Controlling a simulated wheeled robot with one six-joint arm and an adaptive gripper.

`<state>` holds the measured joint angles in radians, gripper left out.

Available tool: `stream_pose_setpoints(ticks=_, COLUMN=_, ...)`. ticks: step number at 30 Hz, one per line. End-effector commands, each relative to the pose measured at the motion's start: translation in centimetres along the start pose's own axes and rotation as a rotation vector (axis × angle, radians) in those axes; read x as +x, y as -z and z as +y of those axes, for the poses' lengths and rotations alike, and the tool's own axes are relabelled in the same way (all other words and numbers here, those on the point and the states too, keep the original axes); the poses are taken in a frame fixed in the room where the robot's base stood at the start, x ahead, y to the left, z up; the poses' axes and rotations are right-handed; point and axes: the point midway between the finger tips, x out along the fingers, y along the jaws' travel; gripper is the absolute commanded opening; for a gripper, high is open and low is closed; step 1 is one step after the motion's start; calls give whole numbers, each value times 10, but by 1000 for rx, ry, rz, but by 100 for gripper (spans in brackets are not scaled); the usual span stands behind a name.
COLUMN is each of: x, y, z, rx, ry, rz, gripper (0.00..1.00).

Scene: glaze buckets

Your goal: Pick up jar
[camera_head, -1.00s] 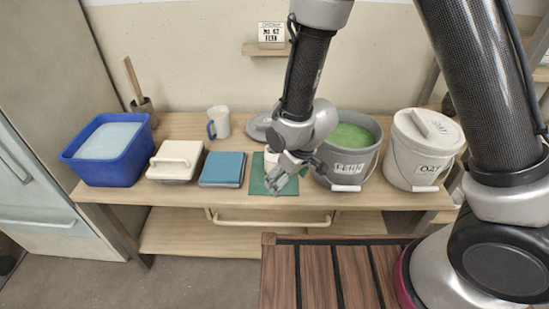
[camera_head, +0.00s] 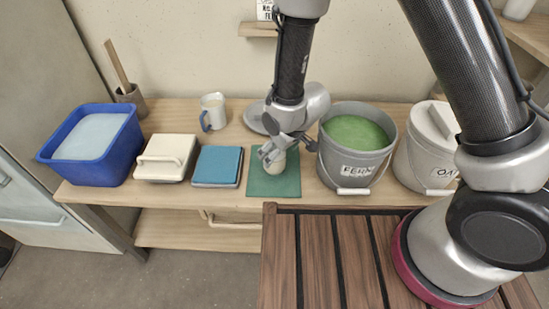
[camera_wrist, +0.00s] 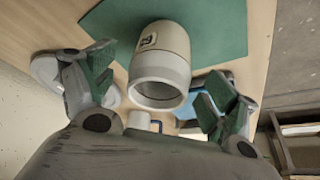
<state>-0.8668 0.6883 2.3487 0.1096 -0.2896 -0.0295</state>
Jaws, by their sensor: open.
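The jar (camera_wrist: 160,58) is small and cream-coloured, with a grey rim and a dark label on its side. It stands on the green mat (camera_wrist: 215,30), with its open mouth facing the wrist camera. In the head view the jar (camera_head: 275,179) is partly hidden by my gripper (camera_head: 270,153), which is right at its top. In the wrist view my gripper (camera_wrist: 158,95) is open, with one green-padded finger on each side of the jar and a gap to both.
Right of the mat stands a grey bucket of green glaze (camera_head: 357,147), close to my wrist, then a lidded bucket (camera_head: 424,160). To the left are blue tiles (camera_head: 217,165), a white handled box (camera_head: 166,157), a mug (camera_head: 213,112) and a blue tub (camera_head: 97,146).

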Motion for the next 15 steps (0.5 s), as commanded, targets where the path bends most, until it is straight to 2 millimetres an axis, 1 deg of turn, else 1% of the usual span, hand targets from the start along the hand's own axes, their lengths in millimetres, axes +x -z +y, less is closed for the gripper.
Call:
stream_pose_setpoints(ticks=1, x=10, y=-2, z=0, rx=0, ry=0, rz=-4, gripper=87)
stream_pose_setpoints(ticks=3, x=21, y=-2, z=-1, rx=-1, ry=0, rz=-4, gripper=87)
stream_pose_setpoints(ticks=6, x=33, y=-1, z=-1, rx=-1, ry=0, rz=-2, gripper=87)
stream_pose_setpoints(ticks=9, x=38, y=-1, z=-1, rx=-1, ry=0, rz=-2, gripper=87)
stream_pose_setpoints(ticks=14, x=38, y=-1, z=-1, rx=-1, ry=0, rz=-1, gripper=87)
stream_pose_setpoints(ticks=15, x=38, y=-1, z=-1, rx=-1, ry=0, rz=-1, gripper=85)
